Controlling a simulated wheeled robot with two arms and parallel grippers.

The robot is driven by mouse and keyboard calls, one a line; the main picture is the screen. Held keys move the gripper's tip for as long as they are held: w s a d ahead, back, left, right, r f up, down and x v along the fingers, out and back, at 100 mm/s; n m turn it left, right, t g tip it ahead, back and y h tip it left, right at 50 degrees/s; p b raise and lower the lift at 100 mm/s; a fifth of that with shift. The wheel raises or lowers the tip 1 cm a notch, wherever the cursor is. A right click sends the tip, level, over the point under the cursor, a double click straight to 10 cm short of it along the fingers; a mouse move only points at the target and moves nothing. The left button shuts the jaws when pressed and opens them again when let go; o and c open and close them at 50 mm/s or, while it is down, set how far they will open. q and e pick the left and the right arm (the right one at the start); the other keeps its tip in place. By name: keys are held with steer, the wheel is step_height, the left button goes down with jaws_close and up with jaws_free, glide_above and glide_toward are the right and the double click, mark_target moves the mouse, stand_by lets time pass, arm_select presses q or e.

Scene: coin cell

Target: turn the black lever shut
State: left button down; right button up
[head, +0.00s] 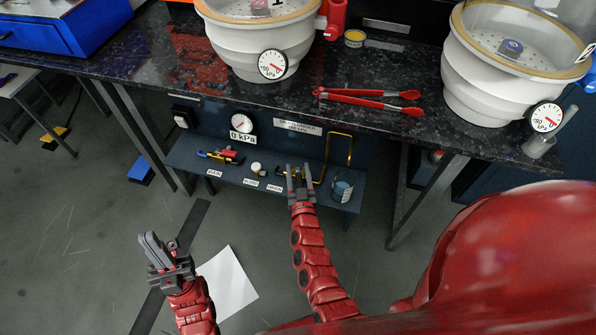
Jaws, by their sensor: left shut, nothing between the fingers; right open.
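My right gripper (300,175) is open and reaches the low dark blue shelf under the counter, near its front edge. It is in front of the brass bent pipe (350,150) and right of a white knob (256,167). I cannot make out the black lever for certain; it may be hidden by the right gripper's fingers or lost against the dark shelf. I cannot tell whether the fingers touch anything. My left gripper (148,245) is shut and empty, low at the left over the floor.
Two white chambers (245,45) (480,85) and red tongs (365,98) are on the black counter (130,50) above. A white sheet (228,280) lies on the floor.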

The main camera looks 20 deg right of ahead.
steer(key=shift+c, duration=0.3)
jaws_close()
steer(key=shift+d+r+m+h+p, duration=0.15)
steer(key=shift+m+h+p, duration=0.25)
steer(key=shift+h+p, duration=0.35)
steer(key=shift+m+g+h+p, duration=0.4)
steer(key=shift+m+h+p, duration=0.15)
steer(key=shift+p, duration=0.1)
steer(key=shift+a+f+m+g+h, duration=0.25)
steer(key=shift+m+g+h, duration=0.25)
steer(key=shift+h, duration=0.4)
steer(key=shift+w+m+g+h, duration=0.1)
steer(key=shift+m+g+h, duration=0.2)
steer(key=shift+m+h, duration=0.35)
steer(key=shift+h+b, duration=0.3)
steer(key=shift+h, duration=0.15)
steer(key=shift+r, duration=0.1)
